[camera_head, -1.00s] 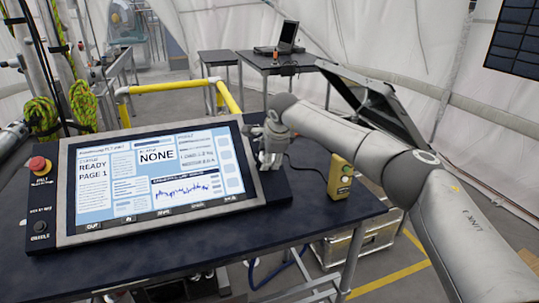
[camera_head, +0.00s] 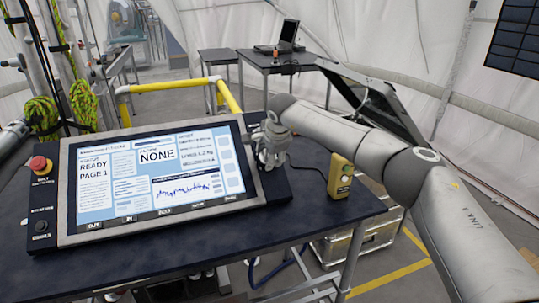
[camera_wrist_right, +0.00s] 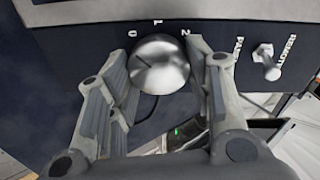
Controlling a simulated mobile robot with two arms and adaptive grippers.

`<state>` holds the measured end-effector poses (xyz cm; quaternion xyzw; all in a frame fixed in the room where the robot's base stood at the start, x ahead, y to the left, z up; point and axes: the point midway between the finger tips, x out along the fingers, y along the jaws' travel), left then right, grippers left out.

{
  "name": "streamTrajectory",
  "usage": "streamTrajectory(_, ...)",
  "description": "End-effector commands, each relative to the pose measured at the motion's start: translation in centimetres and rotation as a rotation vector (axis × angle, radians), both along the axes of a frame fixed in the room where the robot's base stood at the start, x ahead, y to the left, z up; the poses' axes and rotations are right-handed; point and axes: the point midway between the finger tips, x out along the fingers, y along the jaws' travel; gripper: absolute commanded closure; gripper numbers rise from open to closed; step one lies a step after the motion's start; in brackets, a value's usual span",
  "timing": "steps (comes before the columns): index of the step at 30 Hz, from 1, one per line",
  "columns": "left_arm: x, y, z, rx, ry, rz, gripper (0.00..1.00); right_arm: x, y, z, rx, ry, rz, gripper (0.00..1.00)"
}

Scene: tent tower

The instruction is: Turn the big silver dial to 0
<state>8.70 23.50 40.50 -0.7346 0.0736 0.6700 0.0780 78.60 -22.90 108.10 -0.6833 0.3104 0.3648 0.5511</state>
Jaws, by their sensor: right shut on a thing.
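The big silver dial (camera_wrist_right: 160,66) is a round shiny knob on a dark panel in the right wrist view, with the labels 0, 1 and 2 around its far side. A short dark line shows on its upper left face, on the side of the 0; its exact setting is hard to tell. My right gripper (camera_wrist_right: 165,82) has its fingers on both sides of the dial and is shut on it. In the head view the right gripper (camera_head: 271,160) is at the console's right side and hides the dial.
The console screen (camera_head: 155,178) reads READY, PAGE 1 and NONE. A small toggle switch (camera_wrist_right: 265,62) stands right of the dial, by the labels PARK and REMOTE. A red button (camera_head: 39,164) is at the console's left. A yellow box (camera_head: 340,177) stands at the table's right edge.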

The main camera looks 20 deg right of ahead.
Motion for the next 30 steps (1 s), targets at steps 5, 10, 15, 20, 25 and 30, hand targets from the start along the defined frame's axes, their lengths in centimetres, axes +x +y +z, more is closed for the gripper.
streamTrajectory(5, 0.0, 0.0, 0.0, 0.0, 0.0, 0.0, 0.6, 0.0, 0.0, -0.1, -0.003, 0.001, 0.002, 0.48)
streamTrajectory(10, 0.0, 0.0, 0.0, 0.0, 0.0, 0.0, 0.6, 0.0, 0.0, 0.0, -0.001, 0.001, 0.001, 0.31)
streamTrajectory(15, 0.0, 0.0, 0.0, 0.0, 0.0, 0.0, 0.6, 0.0, 0.0, 0.0, 0.0, 0.0, 0.0, 0.31)
streamTrajectory(20, -0.1, 0.1, 0.0, 0.001, 0.001, 0.0, 0.6, -0.1, 0.0, 0.2, 0.0, -0.001, 0.0, 0.31)
streamTrajectory(25, -0.1, 0.1, 0.0, 0.0, 0.001, 0.0, 0.6, -0.9, 0.0, 1.6, 0.001, -0.003, 0.002, 0.31)
streamTrajectory(30, 0.0, 0.0, 0.0, 0.0, 0.0, 0.0, 0.6, -2.5, 0.1, 4.2, 0.0, -0.004, 0.001, 0.31)
